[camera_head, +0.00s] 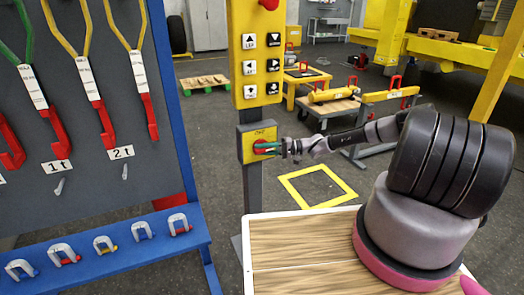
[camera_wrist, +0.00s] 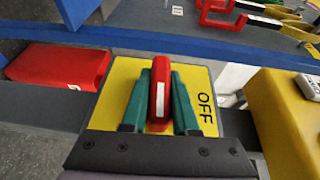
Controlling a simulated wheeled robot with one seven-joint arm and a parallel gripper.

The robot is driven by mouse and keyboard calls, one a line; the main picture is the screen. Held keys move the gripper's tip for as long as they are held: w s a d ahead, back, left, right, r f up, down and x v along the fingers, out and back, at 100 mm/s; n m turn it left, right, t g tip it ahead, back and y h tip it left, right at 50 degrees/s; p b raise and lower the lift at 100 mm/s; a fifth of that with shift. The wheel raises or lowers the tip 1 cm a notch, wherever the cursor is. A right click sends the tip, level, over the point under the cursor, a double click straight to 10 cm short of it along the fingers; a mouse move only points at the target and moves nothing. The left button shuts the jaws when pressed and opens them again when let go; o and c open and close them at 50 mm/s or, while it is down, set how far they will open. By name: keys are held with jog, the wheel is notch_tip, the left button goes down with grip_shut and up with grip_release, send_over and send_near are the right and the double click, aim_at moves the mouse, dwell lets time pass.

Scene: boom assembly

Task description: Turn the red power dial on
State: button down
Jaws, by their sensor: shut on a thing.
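The red power dial (camera_wrist: 158,95) sits on a yellow switch plate (camera_wrist: 207,83) fixed to a grey post. It has a white stripe and stands upright in the wrist view. The word OFF is printed on the plate to its right there, turned sideways. In the head view the dial (camera_head: 264,147) is partly hidden by my gripper. My gripper (camera_wrist: 158,98) is shut on the dial, with one green finger along each side of it. In the head view my gripper (camera_head: 282,147) reaches the yellow box (camera_head: 244,146) from the right.
A yellow button panel (camera_head: 258,88) with arrow keys is above the dial on the same post. A blue-framed rack (camera_head: 178,120) with slings and shackles stands at left. A wooden-topped surface (camera_head: 290,255) is in front. Yellow floor marking (camera_head: 318,204) lies behind.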

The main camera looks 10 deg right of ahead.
jog(key=shift+y, duration=0.4)
jog(key=c, duration=0.7)
grip_release()
jog(key=d, duration=0.7)
jog(key=s+d, duration=0.1)
jog(key=d, duration=0.2)
jog(key=shift+d+f, duration=0.1)
jog(key=shift+d, duration=0.25)
